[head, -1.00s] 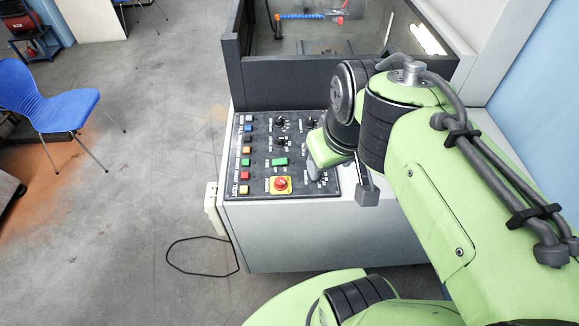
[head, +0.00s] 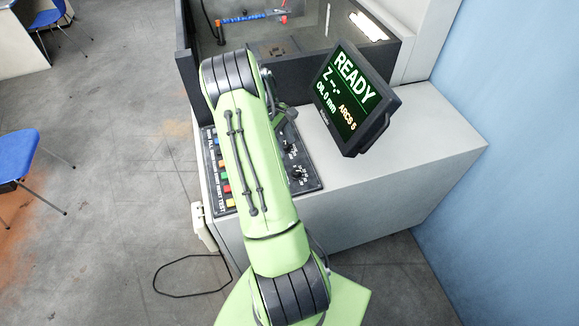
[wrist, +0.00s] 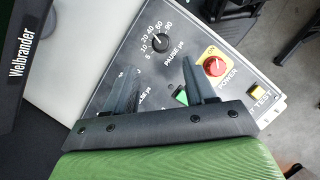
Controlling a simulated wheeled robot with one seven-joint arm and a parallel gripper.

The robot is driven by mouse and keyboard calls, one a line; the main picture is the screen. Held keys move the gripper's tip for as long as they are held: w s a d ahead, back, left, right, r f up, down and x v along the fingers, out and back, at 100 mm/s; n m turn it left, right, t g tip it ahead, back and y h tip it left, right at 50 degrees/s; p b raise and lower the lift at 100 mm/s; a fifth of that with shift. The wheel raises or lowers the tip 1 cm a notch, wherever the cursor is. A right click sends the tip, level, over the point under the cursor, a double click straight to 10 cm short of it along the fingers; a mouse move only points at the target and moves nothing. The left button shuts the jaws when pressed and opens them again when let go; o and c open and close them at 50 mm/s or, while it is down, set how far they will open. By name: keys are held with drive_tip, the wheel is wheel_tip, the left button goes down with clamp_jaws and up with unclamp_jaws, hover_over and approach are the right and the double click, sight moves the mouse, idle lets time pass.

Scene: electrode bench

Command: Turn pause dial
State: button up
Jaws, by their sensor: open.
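The pause dial (wrist: 159,42) is a black knob on the dark control panel, with a printed scale from 5 to 90 and the label PAUSE in the wrist view. My gripper (wrist: 158,66) is open and empty. Its two dark fingers are spread over the panel, with the dial just beyond the gap between their tips. I cannot tell the height of the fingertips above the panel. In the head view my arm covers much of the control panel (head: 311,184), and my gripper is mostly hidden. Two black dials show beside the arm; their labels are too small to read.
A tilted monitor (head: 352,97) reading READY stands on the white cabinet (head: 420,150), right of the panel. In the wrist view a red POWER knob (wrist: 214,66), a green button (wrist: 181,97) and a yellow TEST button (wrist: 257,91) lie near the right finger. A blue wall is at right.

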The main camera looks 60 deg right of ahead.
sight(296, 170)
drive_tip(key=x, duration=1)
drive_tip(key=shift+f+p, duration=0.4)
clamp_jaws()
drive_tip(key=shift+d+f+m+y+b, duration=0.1)
drive_tip(key=shift+m+y+b, duration=0.2)
drive_tip(key=shift+m+b, duration=0.6)
drive_tip(key=m+y+b, duration=0.1)
drive_tip(key=m+b, duration=0.1)
drive_tip(key=m, duration=0.1)
drive_tip(key=shift+d+m+b, duration=0.1)
drive_tip(key=shift+m+b, duration=0.2)
drive_tip(key=m+t+y+b, duration=0.1)
drive_tip(key=m, duration=0.2)
drive_tip(key=shift+d+b, duration=0.1)
drive_tip(key=shift+b, duration=0.25)
drive_tip(key=shift+s+m+t+y+b, duration=0.15)
drive_tip(key=shift+m+t+y+b, duration=0.4)
drive_tip(key=shift+m, duration=1.15)
